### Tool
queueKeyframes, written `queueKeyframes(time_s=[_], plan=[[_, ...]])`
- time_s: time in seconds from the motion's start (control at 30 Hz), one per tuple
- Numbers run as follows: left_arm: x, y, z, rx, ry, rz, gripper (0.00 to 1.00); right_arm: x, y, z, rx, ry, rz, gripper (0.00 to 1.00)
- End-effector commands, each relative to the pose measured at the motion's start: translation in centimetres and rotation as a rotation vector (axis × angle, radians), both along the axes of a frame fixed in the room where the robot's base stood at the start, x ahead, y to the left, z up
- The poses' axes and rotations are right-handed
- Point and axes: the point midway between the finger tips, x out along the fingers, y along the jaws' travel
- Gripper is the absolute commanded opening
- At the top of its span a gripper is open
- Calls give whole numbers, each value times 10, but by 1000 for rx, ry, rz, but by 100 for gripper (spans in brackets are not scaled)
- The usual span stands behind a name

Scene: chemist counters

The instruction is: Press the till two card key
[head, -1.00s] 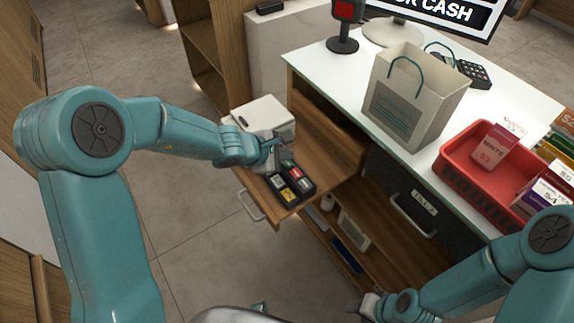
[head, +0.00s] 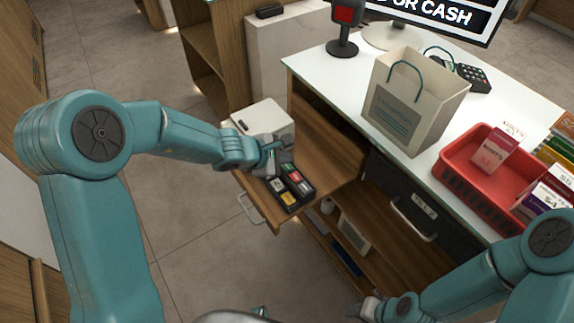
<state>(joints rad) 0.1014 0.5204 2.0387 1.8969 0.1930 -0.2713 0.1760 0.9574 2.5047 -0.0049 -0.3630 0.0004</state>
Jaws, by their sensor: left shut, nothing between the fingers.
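A black key block (head: 309,194) with several coloured keys lies on the pulled-out wooden shelf. It has a yellow key (head: 289,198), a pale key (head: 277,185), a red key (head: 293,176) and a grey key (head: 304,187). Their lettering is too small to read. My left gripper (head: 270,167) is shut and empty at the far left end of the block, and it hides part of that end. I cannot tell whether it touches a key. My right gripper (head: 366,308) is low at the bottom, partly hidden by its own arm; its jaws are unclear.
A white box-shaped device (head: 262,119) stands on the shelf just behind my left gripper. On the white counter (head: 318,80) are a paper bag (head: 412,98), a card terminal (head: 474,77), a scanner (head: 344,28) and a red tray (head: 470,198). A dark drawer (head: 385,187) bears a till label.

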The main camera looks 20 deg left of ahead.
Motion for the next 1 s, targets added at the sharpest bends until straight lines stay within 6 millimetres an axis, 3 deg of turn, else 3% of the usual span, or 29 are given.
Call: queueKeyframes(time_s=[0.77, 1.0], plan=[[0, 0, 0, 0, 0, 0, 0, 0, 0, 0, 0, 0, 0, 43], [0, 0, -7, 1, 0, -1, 0, 0, 0, -8, 0, 0, 0, 43]])
